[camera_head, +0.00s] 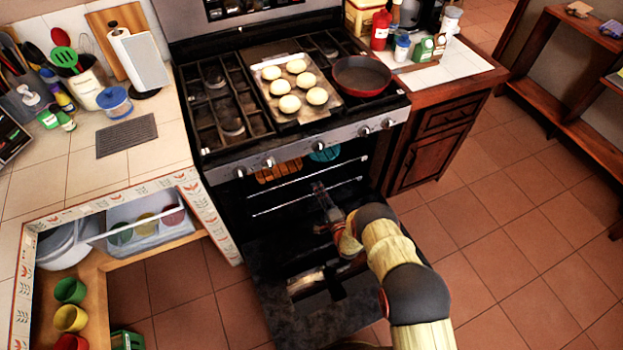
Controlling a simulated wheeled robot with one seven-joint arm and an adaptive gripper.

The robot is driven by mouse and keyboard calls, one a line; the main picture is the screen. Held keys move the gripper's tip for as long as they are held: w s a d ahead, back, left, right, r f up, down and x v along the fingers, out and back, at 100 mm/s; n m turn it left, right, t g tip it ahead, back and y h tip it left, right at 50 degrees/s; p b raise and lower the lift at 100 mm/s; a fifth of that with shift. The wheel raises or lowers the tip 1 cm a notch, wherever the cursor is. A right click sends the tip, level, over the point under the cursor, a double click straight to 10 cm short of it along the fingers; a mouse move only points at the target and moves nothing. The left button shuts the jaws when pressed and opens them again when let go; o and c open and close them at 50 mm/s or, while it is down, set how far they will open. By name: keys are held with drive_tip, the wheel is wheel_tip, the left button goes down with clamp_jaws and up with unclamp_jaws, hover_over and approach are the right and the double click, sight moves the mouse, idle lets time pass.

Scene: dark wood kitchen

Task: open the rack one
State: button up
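The oven (287,237) is open at the front, with its dark door (285,325) folded down toward the floor. Two thin bright rack edges run across the oven opening, an upper rack edge (290,183) and a lower rack edge (285,206). Which one is rack one I cannot tell. My gripper (321,190) is at the right half of the opening, with its tip overlapping the lower rack edge in the picture. Whether it touches the rack is unclear. Its fingers are small and dark, so I cannot tell whether they are open or shut.
An orange item (279,172) and a teal item (325,153) show at the top of the opening. A tray of pale buns (262,75) and a red pan (361,76) are on the stovetop. Tiled floor at right is clear.

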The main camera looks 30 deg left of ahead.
drive_tip(key=b+x, duration=0.2)
drive_tip(key=x, duration=0.5)
drive_tip(key=shift+c, duration=0.6)
clamp_jaws()
drive_tip(key=shift+f, duration=0.1)
